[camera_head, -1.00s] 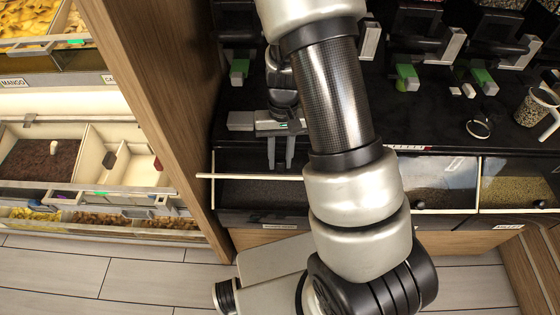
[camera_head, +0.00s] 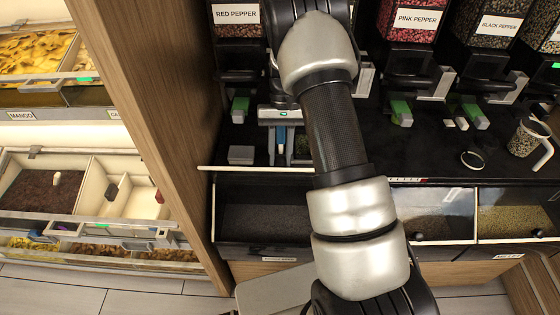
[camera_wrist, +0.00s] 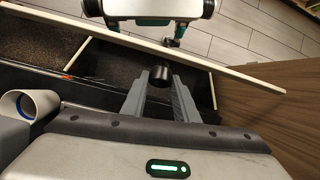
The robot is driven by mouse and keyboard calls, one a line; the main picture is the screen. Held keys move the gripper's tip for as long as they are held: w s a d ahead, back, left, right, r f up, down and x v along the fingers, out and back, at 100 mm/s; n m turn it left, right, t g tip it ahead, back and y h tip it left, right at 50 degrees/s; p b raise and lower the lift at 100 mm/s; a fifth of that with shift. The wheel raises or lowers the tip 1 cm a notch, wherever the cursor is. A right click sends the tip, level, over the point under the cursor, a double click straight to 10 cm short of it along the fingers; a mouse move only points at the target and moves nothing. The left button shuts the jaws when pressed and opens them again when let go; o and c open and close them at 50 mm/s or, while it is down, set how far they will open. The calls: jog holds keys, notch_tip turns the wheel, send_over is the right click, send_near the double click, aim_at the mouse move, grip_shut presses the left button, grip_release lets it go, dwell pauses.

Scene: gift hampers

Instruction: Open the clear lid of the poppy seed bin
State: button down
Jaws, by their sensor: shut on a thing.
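The poppy seed bin (camera_head: 262,220) is at the centre-left in the head view, with dark seeds inside; its front label is too small to read. Its clear lid shows nearly edge-on as a pale strip (camera_head: 240,169) along the bin's back, raised off the bin. In the wrist view the lid's pale edge (camera_wrist: 215,66) runs diagonally across. My gripper (camera_head: 290,150) is behind that edge, pointing toward it. Its fingers (camera_wrist: 160,85) are shut on the lid's black knob (camera_wrist: 160,77). My arm hides the bin's right end.
Two neighbouring bins (camera_head: 432,240) to the right have closed lids. Pepper dispensers (camera_head: 412,22) hang above the dark counter. A clear cup of seeds (camera_head: 528,135) and a metal ring (camera_head: 472,160) are at right. A wooden panel (camera_head: 150,120) stands close on the left.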

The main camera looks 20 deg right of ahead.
jog(key=shift+w+d+f, duration=0.1)
jog(key=shift+w+d, duration=0.1)
jog(key=shift+d, duration=0.05)
jog(key=c, duration=1.4)
grip_release()
jog(key=shift+f, duration=0.1)
jog(key=shift+a, duration=0.1)
